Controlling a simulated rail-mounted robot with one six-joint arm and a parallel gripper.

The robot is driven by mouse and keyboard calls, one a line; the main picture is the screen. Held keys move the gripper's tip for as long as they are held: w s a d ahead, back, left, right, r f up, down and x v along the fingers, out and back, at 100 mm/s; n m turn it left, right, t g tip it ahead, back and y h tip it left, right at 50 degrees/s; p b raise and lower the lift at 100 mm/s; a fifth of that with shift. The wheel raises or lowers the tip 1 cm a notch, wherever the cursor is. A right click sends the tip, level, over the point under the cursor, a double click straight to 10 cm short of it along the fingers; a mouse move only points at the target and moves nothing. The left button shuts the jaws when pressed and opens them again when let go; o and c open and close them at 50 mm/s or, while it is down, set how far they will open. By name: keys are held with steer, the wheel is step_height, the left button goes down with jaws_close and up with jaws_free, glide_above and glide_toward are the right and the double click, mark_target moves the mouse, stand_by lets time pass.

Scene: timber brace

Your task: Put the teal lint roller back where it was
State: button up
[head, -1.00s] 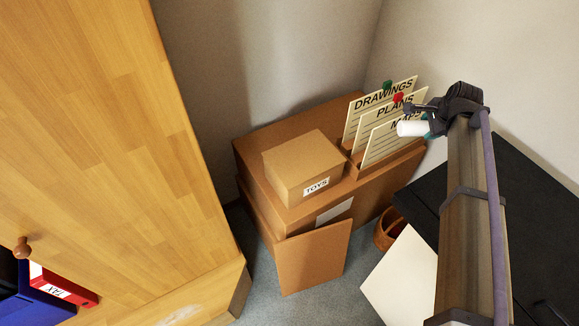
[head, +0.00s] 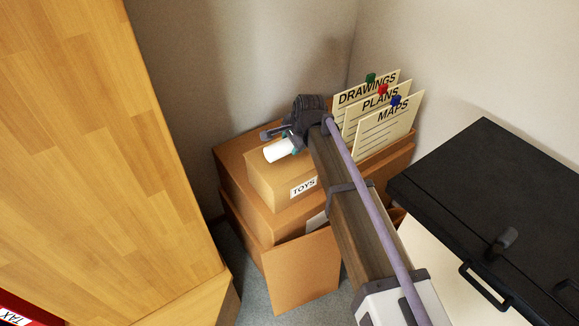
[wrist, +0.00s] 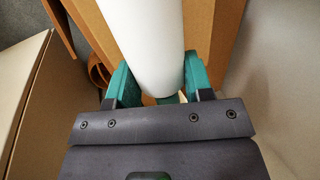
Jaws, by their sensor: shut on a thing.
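The lint roller shows as a white roll (head: 277,151) in the head view, over the small TOYS box (head: 268,177). My gripper (head: 294,146) is shut on it. In the wrist view the white roll (wrist: 145,40) points away from my gripper (wrist: 160,92), between the two teal fingers. Only a little teal shows between the fingers at the roll's near end; most of the handle is hidden. The roll appears above the box, and I cannot tell how high.
The TOYS box sits on a larger cardboard box (head: 235,158) with an open flap (head: 302,270). Upright DRAWINGS, PLANS and MAPS cards (head: 378,130) stand just right of my arm. A wooden cabinet (head: 120,150) is at left, a black-topped unit (head: 490,190) at right.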

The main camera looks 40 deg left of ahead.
mark_target(290, 162)
step_height(290, 162, down, 7)
steer(key=b, duration=0.4)
steer(key=shift+r+b, duration=0.1)
steer(key=shift+b, duration=0.25)
steer(key=shift+r, duration=0.3)
steer(key=shift+c, duration=0.4)
steer(key=shift+f, duration=0.15)
steer(key=o, duration=0.7)
steer(key=p+v, duration=1.1)
steer(key=v, duration=0.1)
steer(key=shift+a, duration=0.1)
